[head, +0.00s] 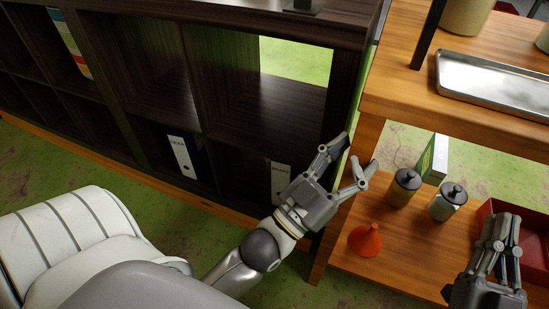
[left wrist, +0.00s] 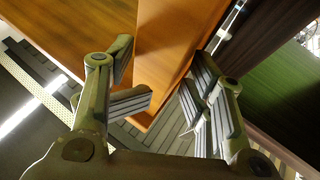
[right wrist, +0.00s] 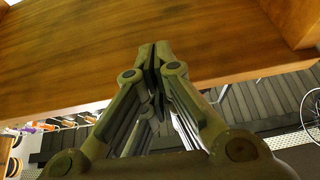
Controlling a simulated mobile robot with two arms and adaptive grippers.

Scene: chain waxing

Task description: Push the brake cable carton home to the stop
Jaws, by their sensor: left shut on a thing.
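A green-and-white carton (head: 433,158) stands upright on the lower wooden shelf, behind two jars. It is the only carton I make out, and its label is unreadable. My left gripper (head: 357,155) is at the near left wooden post (head: 368,138) of the bench, left of the carton and apart from it. My right gripper (head: 503,222) is at the lower right, by a red bin. Its fingertips (right wrist: 157,48) meet, with nothing seen between them.
Two lidded jars (head: 404,187) (head: 447,202) and an orange funnel (head: 366,240) stand on the lower shelf. A red bin (head: 488,212) is at its right. A metal tray (head: 490,82) lies on the upper shelf. A dark cubby shelf (head: 240,25) with binders fills the left.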

